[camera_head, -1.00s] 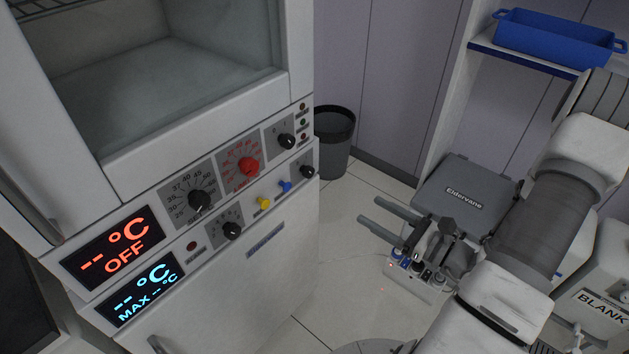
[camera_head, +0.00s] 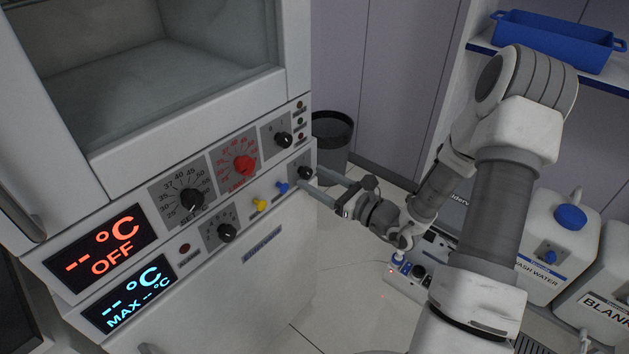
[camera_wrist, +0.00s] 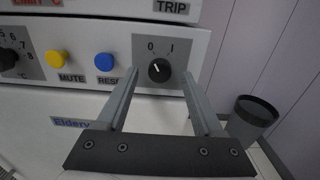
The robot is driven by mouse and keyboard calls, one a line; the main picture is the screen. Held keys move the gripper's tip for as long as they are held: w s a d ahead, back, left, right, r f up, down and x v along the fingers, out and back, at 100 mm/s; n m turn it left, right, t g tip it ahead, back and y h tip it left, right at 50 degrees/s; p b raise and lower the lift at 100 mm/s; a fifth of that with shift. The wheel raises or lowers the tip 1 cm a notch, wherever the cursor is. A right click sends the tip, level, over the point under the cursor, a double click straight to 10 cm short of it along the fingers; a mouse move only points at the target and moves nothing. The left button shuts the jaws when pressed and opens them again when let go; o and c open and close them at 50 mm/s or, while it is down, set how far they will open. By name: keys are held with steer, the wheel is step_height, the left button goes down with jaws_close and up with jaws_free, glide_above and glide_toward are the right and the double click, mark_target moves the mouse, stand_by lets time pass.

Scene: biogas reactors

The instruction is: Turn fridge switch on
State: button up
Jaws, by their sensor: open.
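The fridge switch is a black rotary knob (camera_wrist: 158,70) on a grey plate marked 0 and 1. In the wrist view its white mark tilts up and left, towards the 0. In the head view the knob (camera_head: 305,172) is at the right end of the lower control row. My gripper (camera_head: 311,181) is open and empty, its fingers pointing at this knob from the right. In the wrist view the gripper (camera_wrist: 160,76) has one finger on each side of the knob. I cannot tell whether either finger touches it.
A blue button (camera_wrist: 105,62) and yellow button (camera_wrist: 56,59) sit left of the knob. Another black knob (camera_head: 283,139) is above. The upper display (camera_head: 100,252) reads OFF. A dark bin (camera_head: 332,140) stands right of the fridge, behind my gripper.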

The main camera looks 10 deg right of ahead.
steer(key=shift+w+a, duration=0.3)
steer(key=shift+w, duration=0.1)
jaws_close()
